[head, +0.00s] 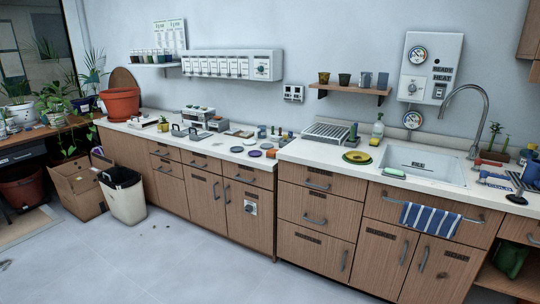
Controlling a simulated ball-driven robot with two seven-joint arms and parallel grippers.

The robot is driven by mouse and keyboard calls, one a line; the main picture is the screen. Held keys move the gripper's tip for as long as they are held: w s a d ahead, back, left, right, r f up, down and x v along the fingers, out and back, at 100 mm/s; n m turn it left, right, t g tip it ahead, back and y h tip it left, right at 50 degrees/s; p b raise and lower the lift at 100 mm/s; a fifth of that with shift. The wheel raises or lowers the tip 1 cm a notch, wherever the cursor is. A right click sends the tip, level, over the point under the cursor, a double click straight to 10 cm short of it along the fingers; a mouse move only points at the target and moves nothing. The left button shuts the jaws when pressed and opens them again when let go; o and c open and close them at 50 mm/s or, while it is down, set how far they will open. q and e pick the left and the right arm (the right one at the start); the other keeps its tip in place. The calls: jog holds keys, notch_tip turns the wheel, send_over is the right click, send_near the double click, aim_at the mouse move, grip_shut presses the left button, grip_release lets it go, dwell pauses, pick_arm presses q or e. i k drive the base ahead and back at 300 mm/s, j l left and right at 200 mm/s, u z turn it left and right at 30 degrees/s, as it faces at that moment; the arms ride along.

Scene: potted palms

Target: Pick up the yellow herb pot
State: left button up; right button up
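A small yellowish pot with a green sprig (163,125) stands on the left counter, to the right of the large terracotta pot. It is small and far off, so its details are hard to tell. Neither of my grippers shows in the head view, and nothing is seen in contact with the pot.
The large terracotta pot (120,104) stands at the counter's left end. Metal trays (190,133) lie to the small pot's right. A white bin (123,196) and cardboard box (78,187) stand on the floor at left. The grey floor (190,265) in front is mostly clear.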

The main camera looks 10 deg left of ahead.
aim_at(164, 126)
jog(key=i+u, duration=0.35)
jog(key=i, duration=0.2)
jog(key=i+l+u, duration=0.15)
jog(key=i+u, duration=0.2)
jog(key=i, duration=0.2)
jog(key=i+j+u, duration=0.15)
jog(key=i+u, duration=0.25)
jog(key=i, duration=0.25)
jog(key=i+l+u, duration=0.1)
jog(key=i+u, duration=0.3)
jog(key=i, duration=0.25)
jog(key=i+z, duration=0.25)
jog(key=i, duration=0.3)
jog(key=i+j+z, duration=0.2)
jog(key=i, duration=0.35)
jog(key=i+j+z, duration=0.25)
jog(key=i, duration=0.25)
